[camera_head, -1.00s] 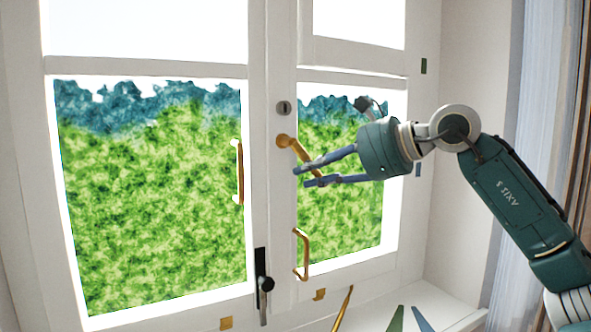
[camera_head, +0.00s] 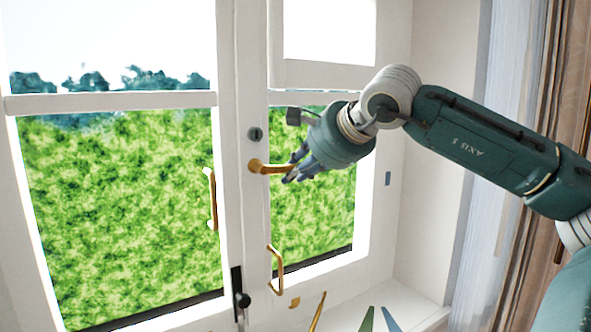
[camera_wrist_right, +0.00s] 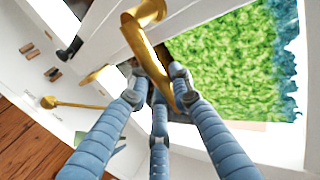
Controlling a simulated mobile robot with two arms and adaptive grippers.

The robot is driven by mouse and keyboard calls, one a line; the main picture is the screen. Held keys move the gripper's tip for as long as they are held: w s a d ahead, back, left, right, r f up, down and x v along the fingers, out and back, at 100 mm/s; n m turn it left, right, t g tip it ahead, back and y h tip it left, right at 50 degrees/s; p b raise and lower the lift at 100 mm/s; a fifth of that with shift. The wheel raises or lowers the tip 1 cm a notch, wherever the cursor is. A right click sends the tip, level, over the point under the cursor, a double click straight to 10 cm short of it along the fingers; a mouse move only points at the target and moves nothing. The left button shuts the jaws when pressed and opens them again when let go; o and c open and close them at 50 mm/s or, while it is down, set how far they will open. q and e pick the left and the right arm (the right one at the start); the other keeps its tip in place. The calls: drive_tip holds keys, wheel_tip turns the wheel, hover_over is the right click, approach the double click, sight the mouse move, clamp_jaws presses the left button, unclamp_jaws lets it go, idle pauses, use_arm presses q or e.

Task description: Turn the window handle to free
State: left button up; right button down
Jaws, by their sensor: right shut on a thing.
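The gold window handle (camera_head: 268,168) is a lever on the middle upright of the white window frame, below a round lock. It points right, about level, in the head view. My right gripper (camera_head: 292,172) is shut on the handle's free end. In the right wrist view the handle (camera_wrist_right: 150,42) runs down between my blue fingers (camera_wrist_right: 156,88), which partly hide its end. My left gripper is not in view.
A gold pull (camera_head: 212,200) is on the left sash and another gold pull (camera_head: 275,270) is below the handle. A black latch (camera_head: 239,296) stands low on the middle upright. Several slim tools lie on the sill (camera_head: 398,303). A curtain hangs at the right.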

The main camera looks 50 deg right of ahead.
drive_tip(key=shift+d+r+h, duration=0.1)
drive_tip(key=shift+r+h, duration=0.2)
drive_tip(key=shift+r, duration=0.1)
drive_tip(key=c, duration=1.6)
unclamp_jaws()
drive_tip(key=shift+o, duration=0.2)
drive_tip(key=v, duration=1.2)
